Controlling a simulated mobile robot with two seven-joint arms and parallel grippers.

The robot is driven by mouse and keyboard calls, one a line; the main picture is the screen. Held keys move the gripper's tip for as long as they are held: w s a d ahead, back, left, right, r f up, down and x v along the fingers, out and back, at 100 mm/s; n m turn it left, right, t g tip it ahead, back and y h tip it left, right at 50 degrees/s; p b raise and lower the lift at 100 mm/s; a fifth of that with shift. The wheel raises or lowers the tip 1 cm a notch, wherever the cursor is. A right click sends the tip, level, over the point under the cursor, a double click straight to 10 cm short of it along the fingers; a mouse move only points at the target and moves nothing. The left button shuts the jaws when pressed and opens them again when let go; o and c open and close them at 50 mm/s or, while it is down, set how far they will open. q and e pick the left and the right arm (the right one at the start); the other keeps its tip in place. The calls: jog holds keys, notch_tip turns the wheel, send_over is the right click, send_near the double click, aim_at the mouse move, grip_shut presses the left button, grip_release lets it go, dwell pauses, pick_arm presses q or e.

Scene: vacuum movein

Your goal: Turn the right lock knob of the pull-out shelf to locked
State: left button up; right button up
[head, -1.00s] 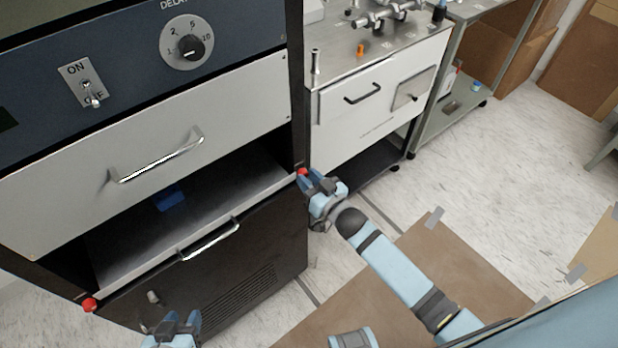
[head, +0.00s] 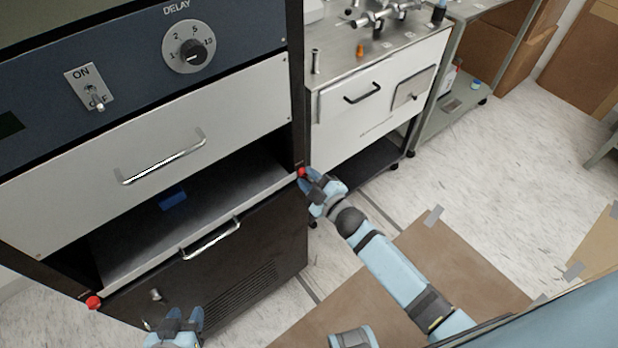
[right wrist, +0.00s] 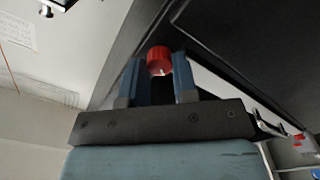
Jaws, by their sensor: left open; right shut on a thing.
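The right lock knob (head: 302,173) is small and red, at the right front corner of the pull-out shelf (head: 200,215). My right gripper (head: 309,180) reaches it from the right. In the right wrist view the red knob (right wrist: 159,60) sits between the two blue fingertips, and the gripper is shut on it. The turn of the knob cannot be read. A second red knob (head: 93,302) is at the shelf's left front corner. My left gripper (head: 183,320) is open and empty in front of the lower dark panel, to the right of the left knob.
A blue object (head: 173,199) lies on the shelf inside the dark opening. A drawer with a metal handle (head: 165,160) is above, and a shelf handle (head: 212,241) is in front. A white cart (head: 375,95) stands to the right. The floor beyond my right arm is clear.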

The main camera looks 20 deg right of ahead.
jog(key=n+b, duration=0.1)
jog(key=n, duration=0.4)
jog(key=shift+n, duration=0.8)
jog(key=o, duration=0.9)
jog(key=shift+o, duration=0.2)
jog(key=shift+s, duration=0.1)
jog(key=v, duration=1.3)
jog(key=shift+s+b, duration=0.3)
